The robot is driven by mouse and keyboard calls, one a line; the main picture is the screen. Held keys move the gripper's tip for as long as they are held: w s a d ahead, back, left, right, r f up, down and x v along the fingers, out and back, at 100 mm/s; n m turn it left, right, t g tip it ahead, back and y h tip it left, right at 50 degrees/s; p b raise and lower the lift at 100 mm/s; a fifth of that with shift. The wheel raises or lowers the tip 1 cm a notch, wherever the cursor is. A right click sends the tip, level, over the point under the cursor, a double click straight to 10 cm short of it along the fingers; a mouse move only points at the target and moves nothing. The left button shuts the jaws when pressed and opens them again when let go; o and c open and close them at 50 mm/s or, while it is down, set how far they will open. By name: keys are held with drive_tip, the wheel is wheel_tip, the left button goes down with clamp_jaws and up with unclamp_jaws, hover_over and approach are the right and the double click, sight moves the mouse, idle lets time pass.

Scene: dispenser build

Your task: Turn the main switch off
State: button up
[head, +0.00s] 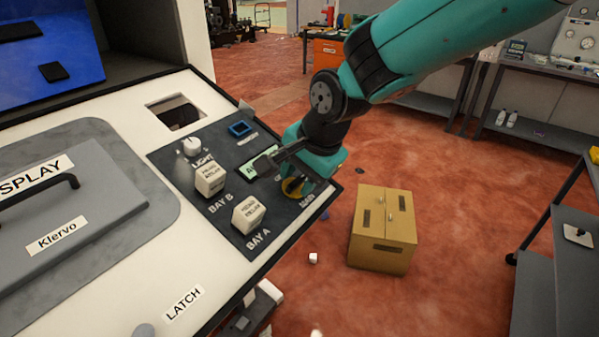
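The dark control panel (221,218) sits on the right side of the white machine top. At its right end, a round yellow-rimmed part (291,187) shows beside a small label that I cannot read clearly; it may be the main switch. A dark finger reaches left across a green-lit label (250,172). I cannot tell whether the gripper touches anything or how far apart its fingers are.
A white knob (192,146) marked LIGHT, two white blocks, BAY B (210,180) and BAY A (248,214), and a blue-framed square (240,128) crowd the panel. A cardboard box (383,228) stands on the red floor. Grey benches (555,290) line the right.

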drive_tip(key=shift+f, duration=0.15)
clamp_jaws()
